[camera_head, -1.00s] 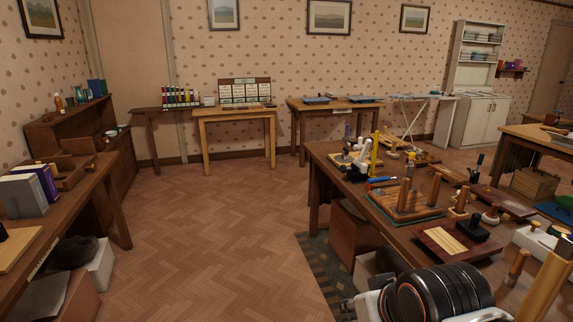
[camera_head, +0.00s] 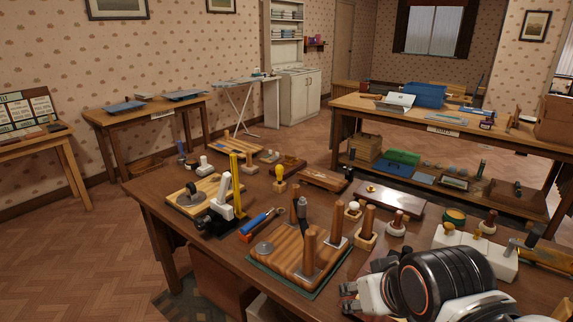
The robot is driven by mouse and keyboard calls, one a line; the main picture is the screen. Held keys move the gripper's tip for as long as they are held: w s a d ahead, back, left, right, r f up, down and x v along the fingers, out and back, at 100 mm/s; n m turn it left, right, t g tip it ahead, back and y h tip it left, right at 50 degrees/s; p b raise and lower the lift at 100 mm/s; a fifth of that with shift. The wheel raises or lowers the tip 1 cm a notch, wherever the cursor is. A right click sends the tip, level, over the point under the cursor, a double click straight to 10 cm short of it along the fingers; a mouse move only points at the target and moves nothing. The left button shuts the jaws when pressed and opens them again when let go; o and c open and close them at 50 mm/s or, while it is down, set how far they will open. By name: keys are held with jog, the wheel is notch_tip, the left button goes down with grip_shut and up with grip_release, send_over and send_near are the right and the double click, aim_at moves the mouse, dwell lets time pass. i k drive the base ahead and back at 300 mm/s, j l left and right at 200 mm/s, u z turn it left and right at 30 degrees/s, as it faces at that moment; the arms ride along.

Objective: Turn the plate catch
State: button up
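Several wooden boards with fittings stand on the dark brown workbench (camera_head: 160,205); I cannot tell which part is the plate catch. A striped board (camera_head: 283,250) at the front carries upright wooden posts on metal plates and a round grey disc (camera_head: 264,248). Behind it at left, a light board (camera_head: 181,201) has a round grey disc and a black-and-white clamp (camera_head: 222,205). A flat dark-red board (camera_head: 390,200) with a small brass knob lies farther right. My gripper (camera_head: 349,298) is at the bottom, by the bench's near side, its two fingertips apart, with nothing seen between them.
A blue-handled tool (camera_head: 256,222), a yellow upright bar (camera_head: 237,185) and several knobs crowd the bench. A white box (camera_head: 475,252) stands at its right. Another table with a blue crate (camera_head: 425,95) is behind. Open parquet floor (camera_head: 50,245) lies at left.

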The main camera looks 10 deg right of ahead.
aim_at(289, 159)
jog(key=i+j, duration=0.1)
jog(key=j, duration=0.25)
jog(key=i+j, duration=0.1)
jog(key=j, duration=0.6)
jog(key=i+j, duration=0.85)
jog(key=j+u, duration=0.05)
jog(key=j, duration=0.05)
